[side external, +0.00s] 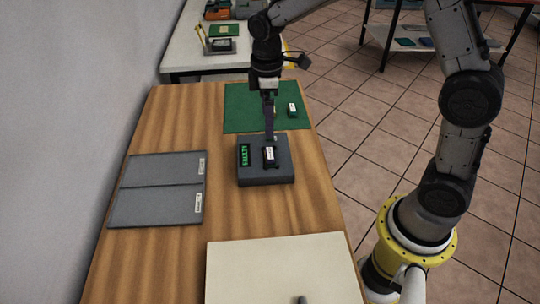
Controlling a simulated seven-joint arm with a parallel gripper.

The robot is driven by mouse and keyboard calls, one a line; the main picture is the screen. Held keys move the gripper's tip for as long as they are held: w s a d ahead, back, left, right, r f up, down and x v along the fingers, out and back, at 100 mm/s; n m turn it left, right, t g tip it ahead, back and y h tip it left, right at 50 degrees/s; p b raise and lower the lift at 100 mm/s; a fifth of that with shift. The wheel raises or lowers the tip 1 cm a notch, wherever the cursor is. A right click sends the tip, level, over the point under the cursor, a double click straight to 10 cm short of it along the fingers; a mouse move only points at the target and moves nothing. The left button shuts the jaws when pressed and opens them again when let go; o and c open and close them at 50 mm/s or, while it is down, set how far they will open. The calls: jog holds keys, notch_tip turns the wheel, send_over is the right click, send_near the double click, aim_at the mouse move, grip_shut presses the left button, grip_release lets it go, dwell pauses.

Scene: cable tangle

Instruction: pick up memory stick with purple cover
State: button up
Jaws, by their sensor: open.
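My gripper (270,136) points down over the back of a dark grey box (254,176). Its jaws are open, though their gap is hard to see from this side. A small black piece with a white label (269,155) sits on top of the box, just in front of the fingertips. I cannot tell whether the fingers touch it. A small stick with a white label (293,109) lies on the green mat (240,98), right of my gripper and apart from it. No purple cover can be made out clearly on either piece.
The box has a green lit display (245,155). A grey two-part tray (158,190) with white labels lies at left. A cream board (275,270) covers the front of the wooden table (225,222). A second table (185,52) stands behind.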

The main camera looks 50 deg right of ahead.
send_over(270, 153)
jog(key=f, duration=0.6)
jog(key=shift+w+a, duration=0.15)
jog(key=shift+w, duration=0.05)
jog(key=f, duration=0.4)
jog(key=shift+s, duration=0.3)
jog(key=shift+f, duration=0.7)
jog(key=shift+w, duration=0.1)
jog(key=shift+c, duration=0.2)
